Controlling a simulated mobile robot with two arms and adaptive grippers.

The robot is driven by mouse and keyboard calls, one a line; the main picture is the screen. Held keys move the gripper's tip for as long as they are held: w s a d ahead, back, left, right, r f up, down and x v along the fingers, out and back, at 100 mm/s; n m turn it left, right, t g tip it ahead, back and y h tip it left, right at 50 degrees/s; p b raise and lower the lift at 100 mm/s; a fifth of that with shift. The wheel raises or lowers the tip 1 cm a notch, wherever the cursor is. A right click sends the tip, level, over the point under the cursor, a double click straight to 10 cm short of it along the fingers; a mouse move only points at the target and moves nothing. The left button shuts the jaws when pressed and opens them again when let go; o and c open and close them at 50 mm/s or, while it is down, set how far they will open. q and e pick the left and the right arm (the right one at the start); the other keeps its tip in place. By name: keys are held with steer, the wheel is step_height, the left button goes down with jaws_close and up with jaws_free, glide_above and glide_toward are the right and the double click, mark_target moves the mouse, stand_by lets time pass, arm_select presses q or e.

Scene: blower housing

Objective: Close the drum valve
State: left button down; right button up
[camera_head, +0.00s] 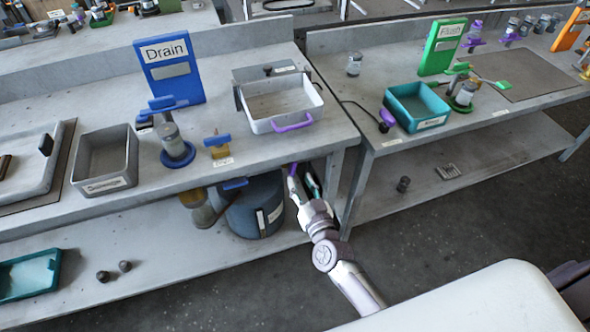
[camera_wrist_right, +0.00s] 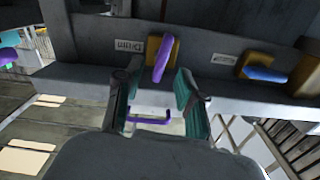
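A valve with a purple handle (camera_wrist_right: 160,58) on a yellow body is mounted on a grey panel in the right wrist view, beside a label (camera_wrist_right: 130,46) that appears to read "Drum". In the head view a bit of the purple handle (camera_head: 293,169) shows under the table's front edge, just beyond my right gripper (camera_head: 303,184). My right gripper, also in the right wrist view (camera_wrist_right: 156,92), is open and empty. Its fingers are spread to either side of the handle's line; contact is not visible. My left gripper is not in view.
A dark blue drum (camera_head: 257,210) stands on the lower shelf, left of my right gripper. A second yellow valve with a blue handle (camera_wrist_right: 265,74) sits beside the purple one. A table leg (camera_head: 352,185) is close on the right. A grey tray (camera_head: 280,105) rests above on the tabletop.

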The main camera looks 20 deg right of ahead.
mark_target(294, 171)
steer(key=w, duration=0.4)
steer(key=shift+w+a, duration=0.2)
steer(key=shift+w, duration=0.2)
jaws_close()
